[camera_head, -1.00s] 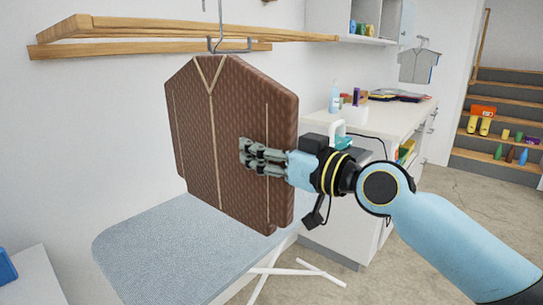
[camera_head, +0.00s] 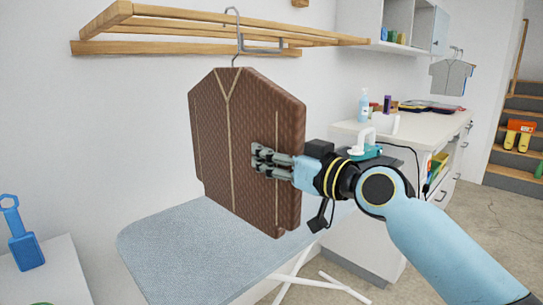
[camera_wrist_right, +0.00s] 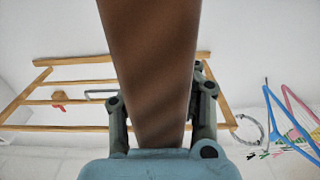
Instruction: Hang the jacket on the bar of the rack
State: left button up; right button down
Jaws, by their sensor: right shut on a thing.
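The brown patterned jacket (camera_head: 215,130) hangs upright from a metal hanger (camera_head: 235,40). The hanger's hook overlaps the front bar of the wooden rack (camera_head: 160,24), its tip level with or above the bar. I cannot tell whether it rests on the bar. My right gripper (camera_head: 262,160) is shut on the jacket's right side. In the right wrist view the jacket (camera_wrist_right: 150,70) fills the space between the fingers (camera_wrist_right: 160,110), and the rack (camera_wrist_right: 75,82) shows behind it. My left gripper is not in view.
An ironing board (camera_head: 180,250) stands below the jacket. A white counter (camera_head: 405,130) with bottles and an iron is behind my right arm. A blue tool (camera_head: 25,250) stands on a white surface at lower left. A grey shirt (camera_head: 452,78) hangs farther back.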

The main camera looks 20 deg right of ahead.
jog(key=shift+f, duration=0.25)
jog(key=c, duration=1.1)
grip_release()
jog(key=shift+o, duration=0.7)
jog(key=shift+f, duration=0.15)
jog(key=shift+s, duration=0.1)
jog(key=v, duration=1.2)
jog(key=shift+r, duration=0.25)
